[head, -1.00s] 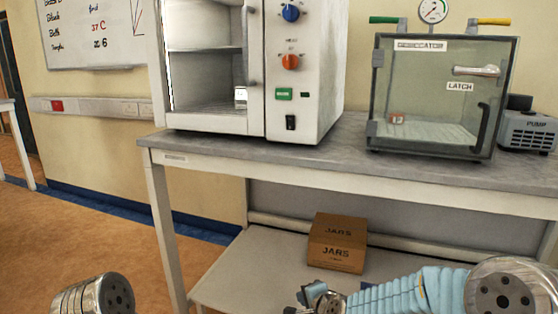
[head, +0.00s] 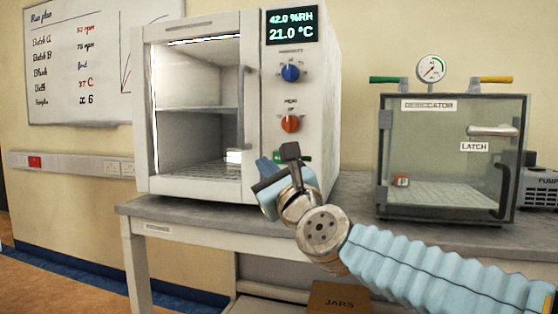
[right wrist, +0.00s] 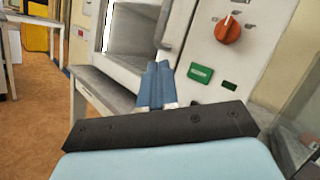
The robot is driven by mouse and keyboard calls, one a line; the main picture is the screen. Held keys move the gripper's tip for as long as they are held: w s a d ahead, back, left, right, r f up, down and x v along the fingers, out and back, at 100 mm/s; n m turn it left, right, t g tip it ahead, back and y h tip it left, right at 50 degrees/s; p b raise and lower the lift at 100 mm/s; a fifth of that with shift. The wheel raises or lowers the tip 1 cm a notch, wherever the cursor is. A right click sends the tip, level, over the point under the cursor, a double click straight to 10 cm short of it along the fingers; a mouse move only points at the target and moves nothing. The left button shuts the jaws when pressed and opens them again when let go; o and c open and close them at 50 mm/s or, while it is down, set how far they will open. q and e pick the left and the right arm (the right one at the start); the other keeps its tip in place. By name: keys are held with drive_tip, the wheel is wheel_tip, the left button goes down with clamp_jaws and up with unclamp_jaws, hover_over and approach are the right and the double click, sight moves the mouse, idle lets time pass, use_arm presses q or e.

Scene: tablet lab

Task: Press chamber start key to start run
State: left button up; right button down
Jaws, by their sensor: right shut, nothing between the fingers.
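The chamber (head: 190,190) is a white cabinet on the bench, with a lit display (head: 291,24) reading 42.0 %RH and 21.0 °C. Its green key (head: 278,156) is mostly hidden behind my right gripper in the head view. In the right wrist view the green key (right wrist: 200,73) shows whole, to the right of the fingertips and apart from them. My right gripper (head: 264,166) is shut and empty in front of the chamber's lower front. Its blue fingers (right wrist: 157,78) lie together in the right wrist view. My left gripper is out of view.
A blue knob (head: 290,73) and an orange knob (head: 290,123) sit above the key. A black rocker switch (right wrist: 229,86) is beside it. A glass desiccator (head: 450,160) stands to the right on the bench (head: 190,214). A JARS box (head: 338,300) is below.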

idle(0.3)
drive_tip(key=b, duration=0.1)
approach(273, 153)
drive_tip(key=w+a+r, duration=0.1)
drive_tip(key=w+a, duration=0.1)
drive_tip(key=a, duration=0.1)
drive_tip(key=shift+w+d+r, duration=0.15)
drive_tip(key=shift+w, duration=0.2)
drive_tip(key=shift+w+d+r, duration=0.1)
drive_tip(key=shift+w+d, duration=0.05)
drive_tip(key=shift+w, duration=0.25)
idle(1.5)
drive_tip(key=shift+w+d+b, duration=0.15)
drive_tip(key=shift+w+b, duration=0.15)
drive_tip(key=shift+w, duration=0.1)
drive_tip(key=shift+w+d, duration=0.1)
drive_tip(key=shift+w, duration=0.2)
idle(0.7)
drive_tip(key=shift+s, duration=0.15)
drive_tip(key=shift+s+a, duration=0.2)
drive_tip(key=shift+s, duration=0.35)
